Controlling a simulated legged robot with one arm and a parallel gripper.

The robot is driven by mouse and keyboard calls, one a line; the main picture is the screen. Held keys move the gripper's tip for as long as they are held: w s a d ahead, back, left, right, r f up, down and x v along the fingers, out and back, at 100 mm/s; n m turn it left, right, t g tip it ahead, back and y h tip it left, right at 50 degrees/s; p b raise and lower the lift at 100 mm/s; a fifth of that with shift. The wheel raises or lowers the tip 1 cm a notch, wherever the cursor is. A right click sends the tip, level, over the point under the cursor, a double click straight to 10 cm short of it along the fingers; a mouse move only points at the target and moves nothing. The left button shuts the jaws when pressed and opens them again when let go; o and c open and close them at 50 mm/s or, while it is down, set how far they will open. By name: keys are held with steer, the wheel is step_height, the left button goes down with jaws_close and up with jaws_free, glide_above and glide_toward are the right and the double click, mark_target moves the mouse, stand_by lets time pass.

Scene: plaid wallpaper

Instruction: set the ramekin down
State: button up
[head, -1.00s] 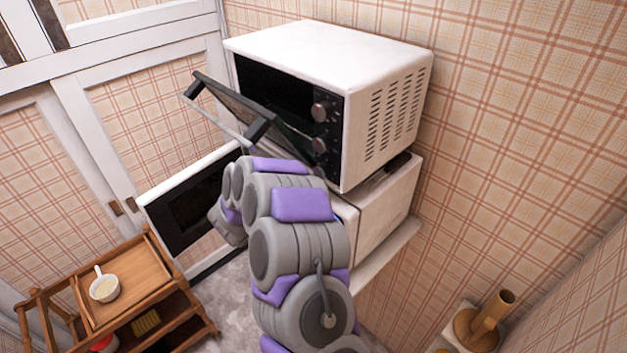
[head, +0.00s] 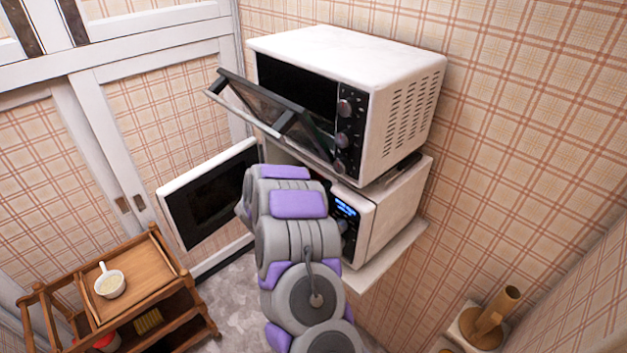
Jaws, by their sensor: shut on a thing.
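My arm reaches forward to the open lower microwave (head: 390,215), and its far end is hidden behind my own arm links. My gripper is out of sight there, so I cannot see its jaws or anything in them. I see no ramekin that I can name for sure. A small white handled cup (head: 110,284) with pale contents stands upright on the wooden trolley (head: 150,258), well left of my arm. The microwave's door (head: 207,196) is swung open to the left. Its blue display is lit.
A white toaster oven (head: 345,62) sits on top of the microwave, its glass door (head: 275,115) hanging partly open above my arm. Both stand on a wall shelf (head: 385,258). A wooden holder (head: 488,320) stands at the lower right. Grey floor shows between trolley and arm.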

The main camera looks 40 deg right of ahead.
steer(key=shift+s+d, duration=0.15)
steer(key=shift+d, duration=0.25)
steer(key=o, duration=0.7)
steer(key=shift+d+f, duration=0.15)
steer(key=shift+d, duration=0.3)
steer(key=shift+o, duration=0.7)
steer(key=shift+d, duration=0.25)
steer(key=shift+o, duration=0.5)
steer(key=shift+a+r, duration=0.2)
steer(key=shift+a, duration=0.25)
steer(key=shift+a+f+b, duration=0.1)
steer(key=shift+f+b, duration=0.05)
steer(key=shift+b, duration=0.5)
